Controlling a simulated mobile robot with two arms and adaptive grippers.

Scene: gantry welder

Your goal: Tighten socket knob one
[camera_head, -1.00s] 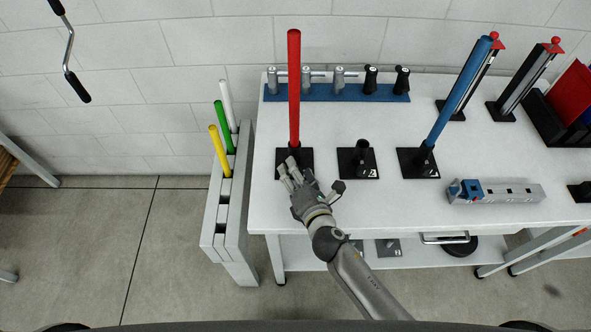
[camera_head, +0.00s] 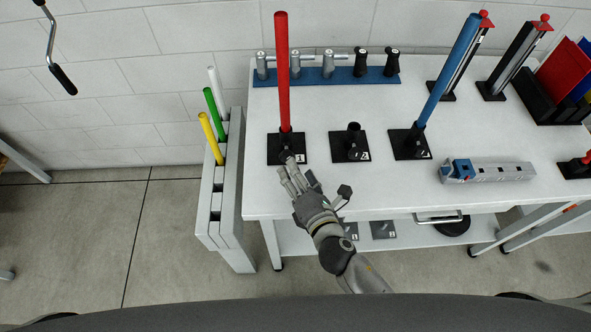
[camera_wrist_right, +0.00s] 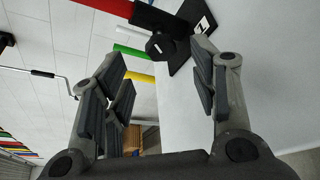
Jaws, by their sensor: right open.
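Socket one is a black square base (camera_head: 273,148) at the left of the white table, with a red tube (camera_head: 283,75) upright in it. Its dark knob (camera_head: 285,155) is on the front side, partly hidden by my fingertips in the head view. The knob shows clearly in the right wrist view (camera_wrist_right: 157,46), beyond and between the fingertips. My right gripper (camera_head: 288,170) is at the front of the base, in line with the knob. It is open and empty in the wrist view (camera_wrist_right: 160,75). My left gripper is not in view.
An empty socket (camera_head: 343,150) and one with a blue tube (camera_head: 449,70) stand to the right. A rack (camera_head: 215,235) with yellow, green and white tubes stands left of the table (camera_head: 400,200). A grey block with a blue part (camera_head: 490,172) lies front right.

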